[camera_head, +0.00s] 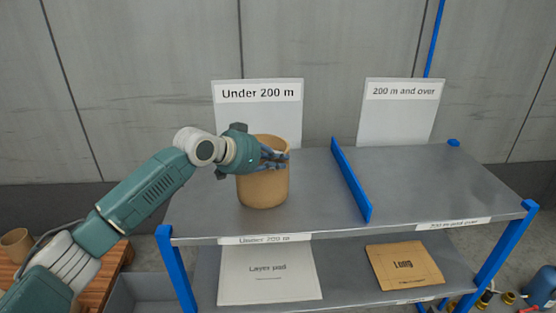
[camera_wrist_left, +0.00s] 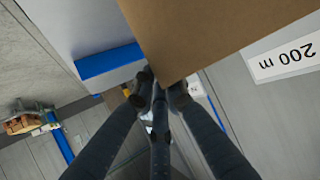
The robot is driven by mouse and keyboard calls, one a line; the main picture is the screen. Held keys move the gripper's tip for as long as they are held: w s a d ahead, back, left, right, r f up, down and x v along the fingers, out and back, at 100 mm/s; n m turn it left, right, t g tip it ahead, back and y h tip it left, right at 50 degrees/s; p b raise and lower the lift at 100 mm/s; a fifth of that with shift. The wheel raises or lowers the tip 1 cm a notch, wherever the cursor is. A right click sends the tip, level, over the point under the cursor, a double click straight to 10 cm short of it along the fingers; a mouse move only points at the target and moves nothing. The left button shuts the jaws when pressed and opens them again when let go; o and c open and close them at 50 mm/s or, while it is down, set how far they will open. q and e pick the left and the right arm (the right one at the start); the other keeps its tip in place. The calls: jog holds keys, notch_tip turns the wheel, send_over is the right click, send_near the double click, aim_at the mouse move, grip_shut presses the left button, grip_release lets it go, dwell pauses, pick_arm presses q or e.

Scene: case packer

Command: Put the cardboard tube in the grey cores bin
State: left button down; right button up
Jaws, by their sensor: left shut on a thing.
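The cardboard tube (camera_head: 262,190) is a short, wide, brown open cylinder, upright at the left half of the top shelf, in front of the "Under 200 m" sign. My left gripper (camera_head: 274,157) is shut on its wall near the rim, its dark fingers at the tube's upper right. Whether the tube touches the shelf or hangs just above it, I cannot tell. In the left wrist view the tube's brown side (camera_wrist_left: 205,25) fills the top, against the fingertips (camera_wrist_left: 160,92). A grey bin (camera_head: 140,292) shows partly at the lower left; no label on it is visible. My right gripper is out of view.
The grey top shelf (camera_head: 420,180) is split by a blue divider (camera_head: 351,180); its right half is clear. Below lie a white layer pad (camera_head: 268,276) and a brown card (camera_head: 404,266). Another brown cylinder (camera_head: 15,245) stands on wood at the far left.

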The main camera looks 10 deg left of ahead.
pick_arm(q)
jog(key=shift+w+f, duration=0.1)
jog(key=shift+f, duration=0.35)
jog(key=c, duration=1.8)
grip_release()
jog(key=shift+o, duration=0.2)
